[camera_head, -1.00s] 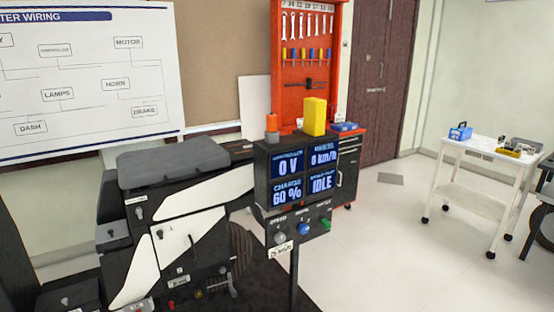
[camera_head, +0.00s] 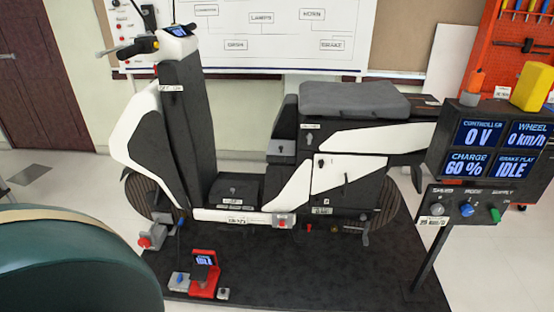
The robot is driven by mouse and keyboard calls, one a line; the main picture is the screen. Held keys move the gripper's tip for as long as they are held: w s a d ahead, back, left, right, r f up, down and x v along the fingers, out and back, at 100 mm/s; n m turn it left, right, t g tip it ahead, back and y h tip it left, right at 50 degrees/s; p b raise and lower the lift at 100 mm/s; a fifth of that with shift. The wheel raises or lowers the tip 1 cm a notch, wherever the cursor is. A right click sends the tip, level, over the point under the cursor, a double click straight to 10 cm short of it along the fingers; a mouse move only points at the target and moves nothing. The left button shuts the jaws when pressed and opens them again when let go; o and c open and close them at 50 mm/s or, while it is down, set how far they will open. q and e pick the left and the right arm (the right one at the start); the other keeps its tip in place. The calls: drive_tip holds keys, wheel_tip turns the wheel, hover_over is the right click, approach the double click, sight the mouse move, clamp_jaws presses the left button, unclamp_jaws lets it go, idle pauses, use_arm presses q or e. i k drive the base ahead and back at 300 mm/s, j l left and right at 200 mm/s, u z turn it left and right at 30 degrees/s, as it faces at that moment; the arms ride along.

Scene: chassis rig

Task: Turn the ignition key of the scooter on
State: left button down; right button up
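The white and black scooter (camera_head: 350,140) stands side-on on a dark mat, handlebars to the left and grey seat to the right. Its front column (camera_head: 182,125) carries a small label (camera_head: 171,88) below the handlebar; I cannot read it. Small fittings show on the column, under the seat and on the side panels, but I cannot tell which is the ignition key or how it is turned. The handlebar dash (camera_head: 180,31) has a small lit blue screen. Neither of my grippers is in view.
A display stand (camera_head: 492,150) at right reads 0 V, 0 km/h, 60 % and IDLE. A small red unit (camera_head: 205,272) sits on the mat's (camera_head: 330,265) front left. A dark green rounded object (camera_head: 75,265) fills the lower left corner. Pale floor shows at far left.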

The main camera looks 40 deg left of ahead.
sight(171, 99)
drive_tip(key=u, duration=1.85)
drive_tip(key=i+j, duration=0.25)
drive_tip(key=j, duration=0.15)
drive_tip(key=i+j, duration=0.25)
drive_tip(key=j, duration=0.15)
drive_tip(key=z, duration=0.05)
